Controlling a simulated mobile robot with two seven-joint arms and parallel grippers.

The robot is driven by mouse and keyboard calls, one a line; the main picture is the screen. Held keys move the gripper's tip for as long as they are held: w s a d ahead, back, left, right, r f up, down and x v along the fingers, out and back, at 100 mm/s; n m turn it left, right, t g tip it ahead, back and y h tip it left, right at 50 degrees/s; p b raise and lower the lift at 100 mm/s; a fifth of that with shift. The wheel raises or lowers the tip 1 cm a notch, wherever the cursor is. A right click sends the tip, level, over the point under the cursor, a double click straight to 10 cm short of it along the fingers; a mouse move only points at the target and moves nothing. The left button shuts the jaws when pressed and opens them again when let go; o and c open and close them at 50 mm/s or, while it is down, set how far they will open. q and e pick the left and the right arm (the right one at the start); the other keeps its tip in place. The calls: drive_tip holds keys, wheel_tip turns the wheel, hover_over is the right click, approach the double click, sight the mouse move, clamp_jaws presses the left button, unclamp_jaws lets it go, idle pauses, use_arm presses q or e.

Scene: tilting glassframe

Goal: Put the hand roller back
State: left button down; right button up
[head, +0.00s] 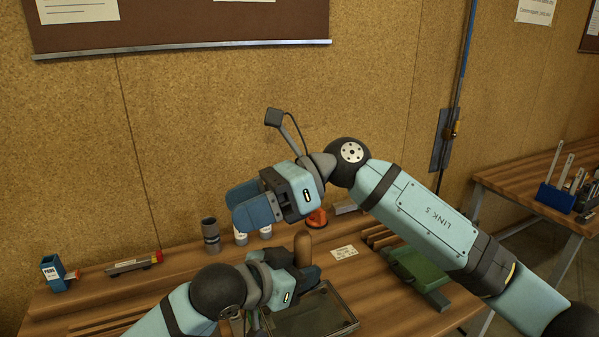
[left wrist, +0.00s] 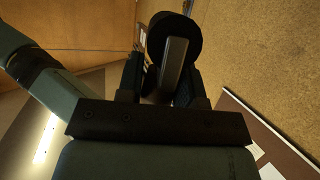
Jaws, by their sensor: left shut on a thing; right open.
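The hand roller's upright wooden handle (head: 303,247) shows in the head view, just above my left gripper (head: 306,274). In the left wrist view a black rounded part (left wrist: 172,38) with a grey bar (left wrist: 174,65) sits between the fingers of my left gripper (left wrist: 162,85). It appears to be part of the hand roller, and the gripper is shut on it. My fingers and hand hide much of the roller. My right gripper (head: 250,205) comes in from the right, higher up, with its blue fingers open and apart from the roller.
A dark glass-topped frame (head: 312,316) lies below my left gripper. Behind are a grey cylinder (head: 211,235), a red-orange object (head: 317,218) and a white label (head: 344,252). A green object (head: 420,270) lies right.

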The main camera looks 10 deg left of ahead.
drive_tip(key=n+h, duration=0.2)
drive_tip(key=n+t+h, duration=0.4)
drive_tip(key=t+h, duration=0.4)
drive_tip(key=h, duration=0.3)
approach(300, 233)
wheel_tip(300, 233, down, 11)
drive_tip(key=shift+d+f, duration=0.1)
drive_tip(key=shift+f, duration=0.05)
